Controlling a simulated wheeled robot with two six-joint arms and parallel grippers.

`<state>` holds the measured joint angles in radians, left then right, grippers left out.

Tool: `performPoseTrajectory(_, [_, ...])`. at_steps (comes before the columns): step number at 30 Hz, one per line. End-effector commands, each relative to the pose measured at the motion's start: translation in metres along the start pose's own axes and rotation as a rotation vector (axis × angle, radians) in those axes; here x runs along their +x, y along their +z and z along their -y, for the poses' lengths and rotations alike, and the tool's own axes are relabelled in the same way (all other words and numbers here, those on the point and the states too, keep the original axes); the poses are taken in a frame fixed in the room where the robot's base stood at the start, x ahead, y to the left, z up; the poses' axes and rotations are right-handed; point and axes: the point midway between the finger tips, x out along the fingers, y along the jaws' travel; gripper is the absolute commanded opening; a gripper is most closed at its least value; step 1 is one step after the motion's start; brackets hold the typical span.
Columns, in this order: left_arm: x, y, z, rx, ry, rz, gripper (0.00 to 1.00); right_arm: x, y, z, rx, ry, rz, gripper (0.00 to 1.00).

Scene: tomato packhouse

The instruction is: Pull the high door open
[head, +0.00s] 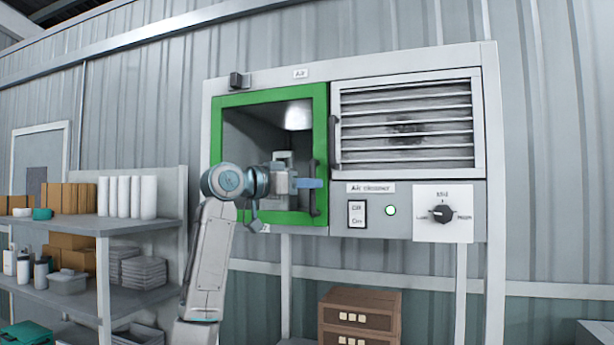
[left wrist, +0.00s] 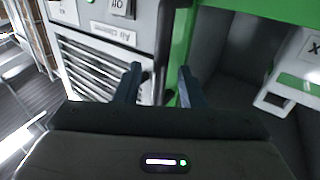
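The high door (head: 222,101) is a green frame around a dark window, on the left half of the wall cabinet in the head view. It looks shut. Its dark upright handle (head: 314,200) is on the door's right side, partly hidden by my left gripper (head: 308,183). The left gripper is in front of the door, with its blue fingers at the handle. In the left wrist view, the two fingers (left wrist: 159,85) stand apart, with a dark strip and the green frame (left wrist: 183,60) showing between and beyond them. I cannot tell whether they touch the handle. My right gripper is in neither view.
The cabinet's right half has a louvred panel (head: 405,97) with its own handle (head: 334,140), close to the green door. A switch (head: 357,214), a green light (head: 391,210) and a dial (head: 441,213) are below. A loaded shelf (head: 120,225) stands at left.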

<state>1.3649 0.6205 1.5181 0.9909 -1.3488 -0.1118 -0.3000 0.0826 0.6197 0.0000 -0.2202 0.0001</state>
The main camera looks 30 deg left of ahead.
Motion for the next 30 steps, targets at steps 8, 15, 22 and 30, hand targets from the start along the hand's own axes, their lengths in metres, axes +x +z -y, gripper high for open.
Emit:
performPoseTrajectory(8, [0.007, 0.001, 0.0, 0.001, -0.001, -0.001, 0.36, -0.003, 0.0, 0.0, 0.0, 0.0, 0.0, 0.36])
performPoseTrajectory(15, [0.007, 0.001, 0.0, 0.001, -0.001, 0.0, 0.11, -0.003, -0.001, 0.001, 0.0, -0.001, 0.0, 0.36])
performPoseTrajectory(22, [0.007, 0.001, 0.0, 0.001, -0.001, 0.0, 0.0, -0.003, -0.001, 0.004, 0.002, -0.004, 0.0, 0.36])
performPoseTrajectory(30, [-0.005, 0.002, -0.004, 0.001, 0.04, 0.001, 0.0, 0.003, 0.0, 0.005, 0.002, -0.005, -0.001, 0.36])
